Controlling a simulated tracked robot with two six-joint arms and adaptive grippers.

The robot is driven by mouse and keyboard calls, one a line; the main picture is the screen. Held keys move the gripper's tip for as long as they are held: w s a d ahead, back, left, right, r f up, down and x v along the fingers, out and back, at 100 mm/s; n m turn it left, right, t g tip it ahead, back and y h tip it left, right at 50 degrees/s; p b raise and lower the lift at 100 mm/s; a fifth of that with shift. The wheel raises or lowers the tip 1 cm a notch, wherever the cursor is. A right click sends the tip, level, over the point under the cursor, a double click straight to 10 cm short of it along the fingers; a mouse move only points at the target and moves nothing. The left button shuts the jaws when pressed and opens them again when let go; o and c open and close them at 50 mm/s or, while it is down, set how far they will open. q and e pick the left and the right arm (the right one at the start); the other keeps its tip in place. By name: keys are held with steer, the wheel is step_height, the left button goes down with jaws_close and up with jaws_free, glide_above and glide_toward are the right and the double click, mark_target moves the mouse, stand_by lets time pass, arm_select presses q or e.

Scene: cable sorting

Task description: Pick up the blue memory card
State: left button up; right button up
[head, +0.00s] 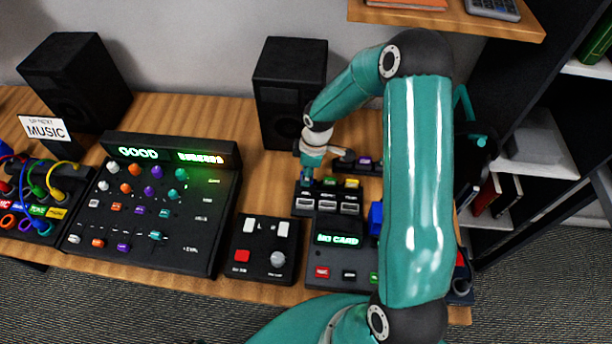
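My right gripper (309,169) points down at the back left corner of a black card console (341,256) whose green display seems to read "NO CARD". Its fingers are small and partly hidden, so I cannot tell whether they are open or shut. A small bluish bit shows at the fingertips; I cannot tell if it is the blue memory card or part of the gripper. A green card (330,181) and a yellow card (352,183) stand just right of the gripper, behind a row of labelled slots. My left gripper is not in view.
A blue block (375,218) is partly hidden behind my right arm. A black speaker (289,90) stands close behind the gripper. A small button box (261,249) and a large mixer panel (155,205) lie to the left. A shelf (450,17) overhangs the back right.

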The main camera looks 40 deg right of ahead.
steer(key=shift+f, duration=0.75)
jaws_close()
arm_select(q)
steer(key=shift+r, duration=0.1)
arm_select(e)
steer(key=shift+r, duration=0.15)
